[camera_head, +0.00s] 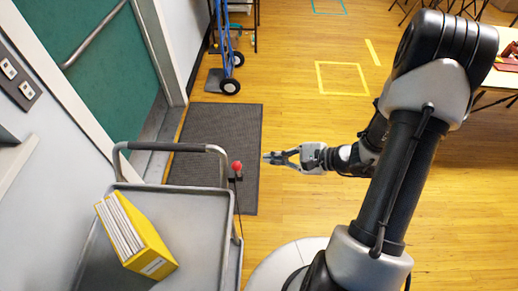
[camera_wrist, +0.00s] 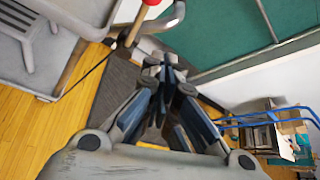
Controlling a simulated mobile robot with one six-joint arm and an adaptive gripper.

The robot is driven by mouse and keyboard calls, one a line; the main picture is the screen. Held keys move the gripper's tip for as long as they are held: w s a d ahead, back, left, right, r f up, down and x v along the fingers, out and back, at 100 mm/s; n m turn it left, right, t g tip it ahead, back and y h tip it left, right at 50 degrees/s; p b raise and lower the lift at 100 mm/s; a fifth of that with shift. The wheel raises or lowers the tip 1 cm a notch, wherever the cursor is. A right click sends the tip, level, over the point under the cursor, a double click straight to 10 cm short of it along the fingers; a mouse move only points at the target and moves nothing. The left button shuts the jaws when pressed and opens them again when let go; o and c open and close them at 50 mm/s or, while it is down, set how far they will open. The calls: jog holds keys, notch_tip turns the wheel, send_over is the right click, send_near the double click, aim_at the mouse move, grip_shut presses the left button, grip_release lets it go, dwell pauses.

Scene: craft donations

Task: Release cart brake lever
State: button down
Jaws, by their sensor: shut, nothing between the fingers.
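The grey cart (camera_head: 197,222) stands at the lower left in the head view, with a curved push handle (camera_head: 168,147) along its far end.
A yellow file box (camera_head: 150,228) with white contents sits on the cart top. A dark grey mat (camera_head: 215,125) lies on the wooden floor beyond the cart. A blue hand truck (camera_head: 226,50) stands near the teal door (camera_head: 95,60). Floor to the right of the mat is clear.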

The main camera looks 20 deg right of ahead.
jog(key=shift+s+d, duration=0.9)
jog(key=shift+s, duration=0.05)
jog(key=shift+r, duration=0.1)
